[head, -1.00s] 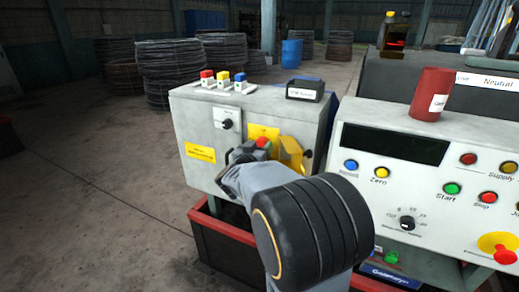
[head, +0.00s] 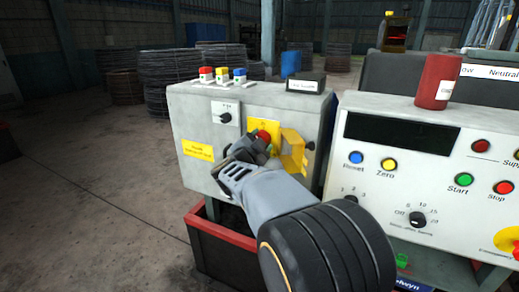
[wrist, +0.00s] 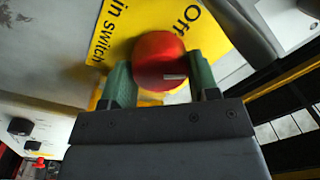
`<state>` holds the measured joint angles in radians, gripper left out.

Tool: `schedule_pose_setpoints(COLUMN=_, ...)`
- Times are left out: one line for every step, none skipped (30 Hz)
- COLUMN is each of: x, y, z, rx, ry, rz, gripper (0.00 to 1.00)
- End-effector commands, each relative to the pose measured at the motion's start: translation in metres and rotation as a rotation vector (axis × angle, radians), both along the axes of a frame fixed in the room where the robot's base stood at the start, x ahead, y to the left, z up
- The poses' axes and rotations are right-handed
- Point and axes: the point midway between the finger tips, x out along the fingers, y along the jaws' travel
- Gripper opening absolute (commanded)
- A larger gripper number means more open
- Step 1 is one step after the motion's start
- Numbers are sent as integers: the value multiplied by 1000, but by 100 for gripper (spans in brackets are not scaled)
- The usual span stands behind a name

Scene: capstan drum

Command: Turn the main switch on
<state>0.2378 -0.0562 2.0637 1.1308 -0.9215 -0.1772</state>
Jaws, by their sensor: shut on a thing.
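The main switch is a red round knob (wrist: 161,62) on a yellow plate (wrist: 120,40) lettered "Off" and "in switch" in the wrist view. In the head view the red knob (head: 264,136) shows on the front of the grey cabinet (head: 204,122). My gripper (wrist: 163,80) has its two green fingers on either side of the knob, shut on it. The knob has a pale mark at its lower right edge. In the head view my gripper (head: 252,150) partly hides the plate's lower part. A yellow hinged-looking bracket (head: 291,150) stands right beside the knob.
A small black selector (head: 225,117) sits left of the plate. Red, yellow and blue parts (head: 222,75) and a black box (head: 305,82) are on the cabinet's top. A control console (head: 420,145) with buttons and a red can (head: 435,88) stands close at right.

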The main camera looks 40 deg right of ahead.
Motion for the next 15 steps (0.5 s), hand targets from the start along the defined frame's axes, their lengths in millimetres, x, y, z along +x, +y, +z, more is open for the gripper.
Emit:
schedule_pose_setpoints(x=0, y=0, z=-5, rx=21, ry=-40, rz=1, gripper=31)
schedule_pose_setpoints(x=0, y=0, z=-5, rx=34, ry=-65, rz=1, gripper=31)
schedule_pose_setpoints(x=0, y=0, z=-5, rx=52, ry=-98, rz=0, gripper=31)
schedule_pose_setpoints(x=0, y=0, z=-5, rx=66, ry=-123, rz=1, gripper=31)
schedule_pose_setpoints(x=0, y=0, z=-5, rx=77, ry=-145, rz=1, gripper=31)
schedule_pose_setpoints(x=0, y=0, z=-5, rx=95, ry=-177, rz=0, gripper=31)
schedule_pose_setpoints(x=0, y=0, z=-5, rx=107, ry=-201, rz=0, gripper=31)
schedule_pose_setpoints(x=0, y=0, z=-5, rx=120, ry=-222, rz=0, gripper=31)
schedule_pose_setpoints(x=0, y=0, z=-4, rx=135, ry=-252, rz=1, gripper=31)
schedule_pose_setpoints(x=0, y=0, z=-4, rx=145, ry=-272, rz=0, gripper=31)
schedule_pose_setpoints(x=0, y=0, z=-4, rx=156, ry=-292, rz=1, gripper=31)
schedule_pose_setpoints(x=0, y=0, z=-4, rx=170, ry=-318, rz=0, gripper=31)
schedule_pose_setpoints(x=0, y=0, z=-4, rx=180, ry=-336, rz=1, gripper=31)
schedule_pose_setpoints(x=0, y=0, z=-4, rx=191, ry=-355, rz=0, gripper=31)
schedule_pose_setpoints(x=0, y=0, z=-4, rx=202, ry=-376, rz=0, gripper=31)
